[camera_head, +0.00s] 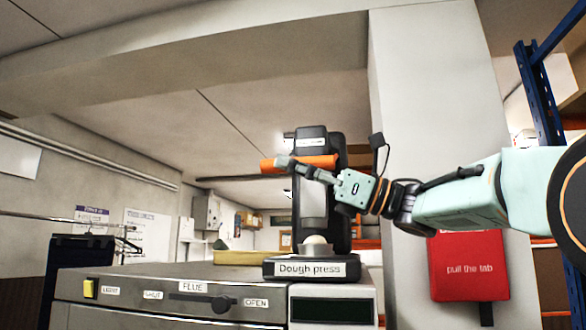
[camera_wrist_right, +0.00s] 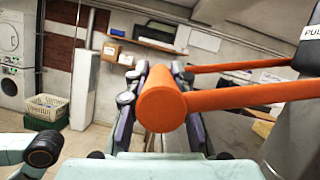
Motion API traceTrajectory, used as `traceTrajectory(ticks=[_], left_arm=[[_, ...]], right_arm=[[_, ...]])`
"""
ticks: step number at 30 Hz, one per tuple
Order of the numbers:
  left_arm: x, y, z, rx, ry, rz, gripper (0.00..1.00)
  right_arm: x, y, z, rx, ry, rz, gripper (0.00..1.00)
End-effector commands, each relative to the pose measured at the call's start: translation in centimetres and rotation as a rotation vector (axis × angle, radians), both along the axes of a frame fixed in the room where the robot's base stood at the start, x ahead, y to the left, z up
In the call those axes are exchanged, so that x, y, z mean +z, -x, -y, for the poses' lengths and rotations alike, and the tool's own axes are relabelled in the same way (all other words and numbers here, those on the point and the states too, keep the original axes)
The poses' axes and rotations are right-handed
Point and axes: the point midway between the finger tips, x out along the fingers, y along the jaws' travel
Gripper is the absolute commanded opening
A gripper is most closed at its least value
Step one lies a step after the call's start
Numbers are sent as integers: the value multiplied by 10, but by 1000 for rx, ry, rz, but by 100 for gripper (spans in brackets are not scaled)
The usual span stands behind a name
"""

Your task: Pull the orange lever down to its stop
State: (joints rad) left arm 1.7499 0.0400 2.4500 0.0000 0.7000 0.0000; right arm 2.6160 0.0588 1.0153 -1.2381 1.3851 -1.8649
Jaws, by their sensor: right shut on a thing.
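The orange lever (camera_head: 318,161) sits high on the black dough press (camera_head: 338,205), its grip bar lying roughly level across the front. My right gripper (camera_head: 284,163) comes in from the right and is shut on the lever's grip. In the right wrist view, the round end of the orange lever (camera_wrist_right: 158,104) lies between my fingers, and two orange arms run from it to the right. A pale round lump (camera_head: 316,240) sits at the foot of the press, under its head. My left gripper is not in view.
A red box (camera_head: 468,265) hangs on the white pillar (camera_head: 440,90) below my right arm. Blue shelving (camera_head: 540,95) stands far right.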

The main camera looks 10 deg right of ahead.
Motion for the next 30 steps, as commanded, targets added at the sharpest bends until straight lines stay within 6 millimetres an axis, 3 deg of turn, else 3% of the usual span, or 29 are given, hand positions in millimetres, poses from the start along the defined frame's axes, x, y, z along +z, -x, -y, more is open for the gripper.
traceTrajectory(ticks=[3,12,30], left_arm=[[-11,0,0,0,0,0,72],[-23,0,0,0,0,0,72],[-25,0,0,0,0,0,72]], right_arm=[[-13,-4,1,1,14,35,0],[-25,-10,3,1,35,101,0],[-27,-12,4,1,41,121,0]])
